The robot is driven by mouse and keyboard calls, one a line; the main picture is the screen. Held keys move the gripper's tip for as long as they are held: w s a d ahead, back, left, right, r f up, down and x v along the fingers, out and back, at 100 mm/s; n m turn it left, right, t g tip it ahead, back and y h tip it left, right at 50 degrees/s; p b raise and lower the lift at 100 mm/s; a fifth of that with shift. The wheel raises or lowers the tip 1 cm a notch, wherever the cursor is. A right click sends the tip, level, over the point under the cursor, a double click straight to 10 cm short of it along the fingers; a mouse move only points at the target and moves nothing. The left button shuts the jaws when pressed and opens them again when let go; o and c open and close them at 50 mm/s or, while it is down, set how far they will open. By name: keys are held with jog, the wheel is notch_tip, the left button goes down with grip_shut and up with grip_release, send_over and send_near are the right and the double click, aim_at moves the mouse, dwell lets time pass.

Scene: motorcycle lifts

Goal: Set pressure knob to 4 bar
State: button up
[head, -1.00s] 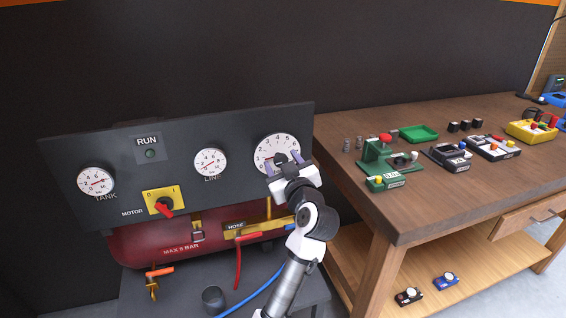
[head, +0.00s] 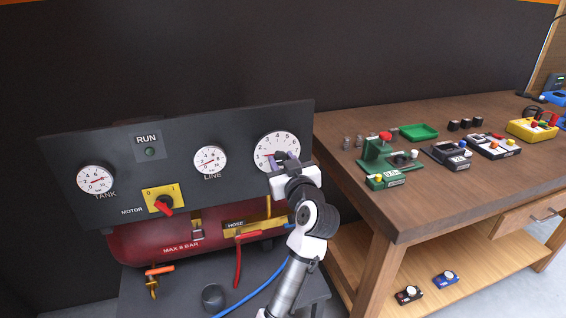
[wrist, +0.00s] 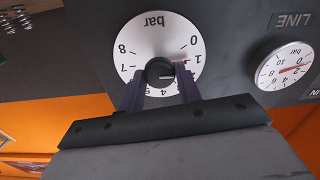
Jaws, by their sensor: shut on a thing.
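The pressure knob is a small black round knob (wrist: 159,71) at the centre of a white dial marked in bar (wrist: 150,35), which looks upside down in the wrist view. A short red mark shows beside the 1, and a pale line crosses the knob. My gripper (wrist: 160,82) has its purple fingers on either side of the knob and is shut on it. In the head view the dial (head: 277,141) is at the panel's right end; my gripper (head: 282,159) covers its lower part and hides the knob.
The dark panel (head: 120,150) also holds a line gauge (head: 210,160), a tank gauge (head: 95,179) and a red motor switch (head: 165,206). A red tank (head: 165,245) lies below. A wooden bench (head: 440,190) with several devices stands close on the right.

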jog(key=m, duration=0.4)
jog(key=m+p, duration=0.1)
jog(key=m, duration=0.4)
jog(key=shift+d, duration=0.1)
jog(key=m+p, duration=0.1)
jog(key=m, duration=0.3)
jog(key=shift+m+p, duration=0.3)
jog(key=shift+p, duration=0.05)
jog(key=shift+f+m+p, duration=0.1)
jog(key=shift+m+p, duration=0.65)
jog(key=shift+m, duration=1.05)
jog(key=o, duration=1)
jog(key=shift+c, duration=0.2)
